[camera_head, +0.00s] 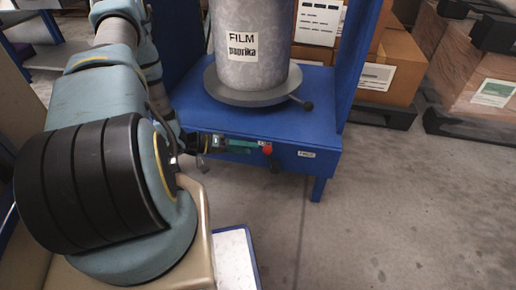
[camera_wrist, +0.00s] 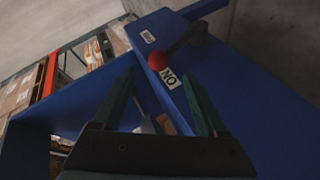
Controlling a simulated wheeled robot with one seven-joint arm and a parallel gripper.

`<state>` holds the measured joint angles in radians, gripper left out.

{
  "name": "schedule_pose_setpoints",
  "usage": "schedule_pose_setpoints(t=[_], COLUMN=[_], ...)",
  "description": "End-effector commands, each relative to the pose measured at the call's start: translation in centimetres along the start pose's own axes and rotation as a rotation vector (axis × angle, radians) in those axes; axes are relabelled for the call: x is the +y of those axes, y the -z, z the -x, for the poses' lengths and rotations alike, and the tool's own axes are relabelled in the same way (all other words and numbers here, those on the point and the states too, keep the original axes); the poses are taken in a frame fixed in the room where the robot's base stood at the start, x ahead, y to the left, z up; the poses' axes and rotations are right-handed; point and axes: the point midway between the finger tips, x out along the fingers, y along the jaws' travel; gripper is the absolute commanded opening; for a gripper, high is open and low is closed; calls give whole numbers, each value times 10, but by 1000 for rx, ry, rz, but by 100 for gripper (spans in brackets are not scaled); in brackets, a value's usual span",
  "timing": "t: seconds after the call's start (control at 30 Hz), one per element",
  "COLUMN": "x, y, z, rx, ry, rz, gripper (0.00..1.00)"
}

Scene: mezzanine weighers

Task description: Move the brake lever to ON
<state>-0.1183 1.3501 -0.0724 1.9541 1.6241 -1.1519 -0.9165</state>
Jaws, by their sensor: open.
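The brake lever is a dark arm with a red ball knob (camera_head: 267,149) on the front edge of a blue stand (camera_head: 322,165). In the wrist view the red knob (camera_wrist: 157,61) sits beside a white label (camera_wrist: 170,79) whose letters look like an upside-down ON. A dark arm runs from the knob to a pivot at upper right. My gripper (camera_wrist: 159,75) is open, its green fingers on either side of the view, with the knob just beyond and between the tips. In the head view my gripper (camera_head: 247,147) is left of the knob. I cannot tell whether it touches the knob.
A grey drum (camera_head: 251,45) labelled FILM paprika stands on a round plate (camera_head: 252,88) on the stand. A small dark knob (camera_head: 307,105) sticks out from that plate. Another label (camera_head: 306,154) is right of the lever. Boxes on pallets stand behind; floor at right is clear.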

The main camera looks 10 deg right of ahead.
Motion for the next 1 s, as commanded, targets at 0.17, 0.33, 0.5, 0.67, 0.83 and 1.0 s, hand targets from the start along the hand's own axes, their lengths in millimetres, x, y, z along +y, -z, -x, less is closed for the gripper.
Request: schedule_pose_setpoints(t=[0.17, 0.33, 0.5, 0.67, 0.83, 1.0], x=[0, 0, 0, 0, 0, 0], y=[1, 0, -1, -1, -1, -1], z=[32, 47, 50, 49, 49, 49], rx=[1, -1, -1, -1, -1, -1], ry=[2, 1, 0, 0, 0, 0], rz=[0, 1, 1, 1, 1, 1], gripper=[75, 75, 75, 75, 75, 75])
